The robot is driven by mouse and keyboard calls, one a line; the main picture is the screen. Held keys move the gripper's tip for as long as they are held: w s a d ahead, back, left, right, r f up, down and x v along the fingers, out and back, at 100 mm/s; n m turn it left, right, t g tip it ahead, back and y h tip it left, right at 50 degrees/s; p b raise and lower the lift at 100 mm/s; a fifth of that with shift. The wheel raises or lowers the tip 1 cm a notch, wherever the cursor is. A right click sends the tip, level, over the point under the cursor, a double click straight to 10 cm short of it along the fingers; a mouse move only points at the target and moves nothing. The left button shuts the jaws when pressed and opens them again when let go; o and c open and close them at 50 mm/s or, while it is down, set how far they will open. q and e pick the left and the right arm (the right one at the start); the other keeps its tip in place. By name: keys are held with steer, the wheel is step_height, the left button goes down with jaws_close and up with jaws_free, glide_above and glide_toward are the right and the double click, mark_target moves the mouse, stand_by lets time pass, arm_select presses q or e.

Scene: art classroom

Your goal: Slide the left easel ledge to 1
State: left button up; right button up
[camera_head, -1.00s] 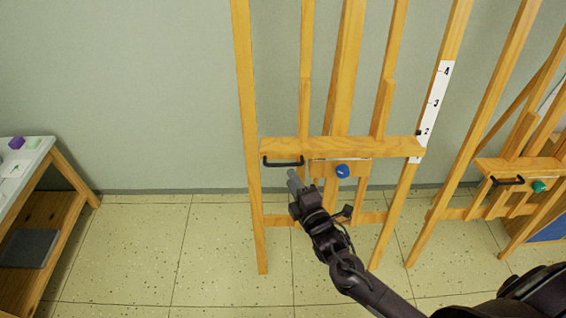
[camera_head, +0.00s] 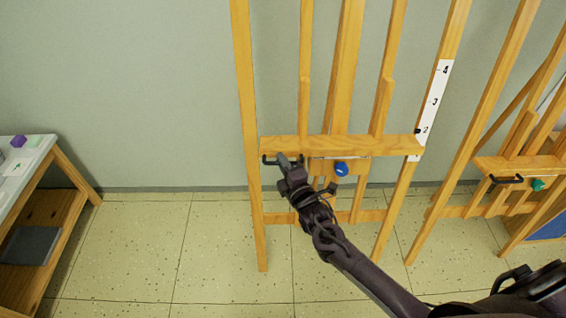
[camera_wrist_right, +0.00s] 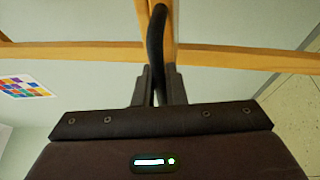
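The left easel's wooden ledge (camera_head: 375,145) lies level across its frame. A black handle (camera_head: 268,161) hangs at its left front, and a blue knob (camera_head: 341,169) sits right of it. A white scale (camera_head: 437,88) with numbers runs up the right leg; 2, 3 and 4 are readable. A small black pointer (camera_head: 417,131) is at about the 2. My right gripper (camera_head: 283,160) is at the handle. In the right wrist view, the black handle (camera_wrist_right: 157,35) runs between the two fingers (camera_wrist_right: 157,80), which sit close against both sides. My left gripper is not in view.
A second easel with its own ledge (camera_head: 520,165), black handle and green knob (camera_head: 537,185) stands at the right. The tiled floor (camera_head: 140,240) between is clear.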

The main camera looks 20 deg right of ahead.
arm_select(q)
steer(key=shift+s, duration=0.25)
arm_select(e)
jaws_close()
